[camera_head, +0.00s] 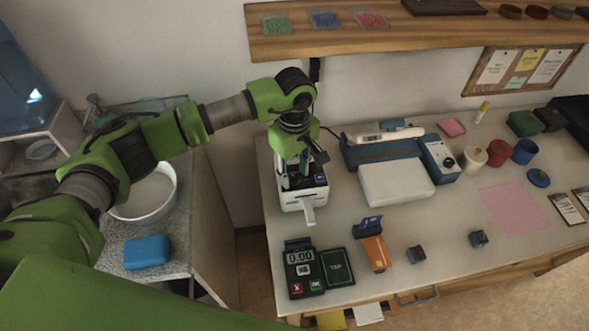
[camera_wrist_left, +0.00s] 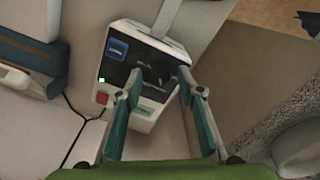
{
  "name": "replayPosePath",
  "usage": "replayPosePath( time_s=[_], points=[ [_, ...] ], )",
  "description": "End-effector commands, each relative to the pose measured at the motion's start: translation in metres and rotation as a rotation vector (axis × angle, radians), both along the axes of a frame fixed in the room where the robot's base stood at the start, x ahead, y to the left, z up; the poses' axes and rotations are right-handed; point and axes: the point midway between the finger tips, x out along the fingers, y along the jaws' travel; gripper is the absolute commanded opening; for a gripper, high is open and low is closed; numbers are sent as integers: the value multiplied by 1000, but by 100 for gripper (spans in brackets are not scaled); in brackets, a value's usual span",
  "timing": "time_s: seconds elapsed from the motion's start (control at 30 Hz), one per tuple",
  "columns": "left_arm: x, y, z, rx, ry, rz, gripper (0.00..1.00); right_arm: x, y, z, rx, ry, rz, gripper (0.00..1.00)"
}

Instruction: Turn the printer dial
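The printer (camera_head: 312,197) is a small white box with a dark top panel and a white paper strip at its front. It stands at the left end of the workbench. In the left wrist view the printer (camera_wrist_left: 147,112) shows a blue label, a green light and a red button. My left gripper (camera_head: 303,168) is directly above the printer, pointing down. In the wrist view my left gripper (camera_wrist_left: 159,76) has its two fingers apart over the dark panel. A dark shape lies between the fingertips, but I cannot make out the dial clearly or tell whether the fingers touch it. My right gripper is not in view.
The workbench (camera_head: 440,225) holds a card terminal (camera_head: 302,268) near its front left, a blue and white device (camera_head: 395,182) right of the printer, and several coloured cups behind. A wooden shelf (camera_head: 400,38) runs above. A sink counter with a white bowl (camera_head: 147,200) stands left.

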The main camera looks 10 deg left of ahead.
Motion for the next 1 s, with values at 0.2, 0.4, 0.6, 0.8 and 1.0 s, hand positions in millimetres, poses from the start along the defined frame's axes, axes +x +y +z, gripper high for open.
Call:
replayPosePath(
  time_s=[0.2, 0.4, 0.6, 0.8, 1.0],
  points=[
    [0, 0, -5, -1, 1, -1, 35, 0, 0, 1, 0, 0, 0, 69],
    [0, -1, -5, -1, 1, -1, 20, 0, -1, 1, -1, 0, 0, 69],
    [0, -1, -5, -1, 1, 0, 0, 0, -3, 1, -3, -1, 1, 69],
    [0, 0, -6, -1, -1, 17, 0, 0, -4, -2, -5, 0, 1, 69],
    [0, 0, -7, -1, -2, 94, 0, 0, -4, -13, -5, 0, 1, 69]
  ],
)
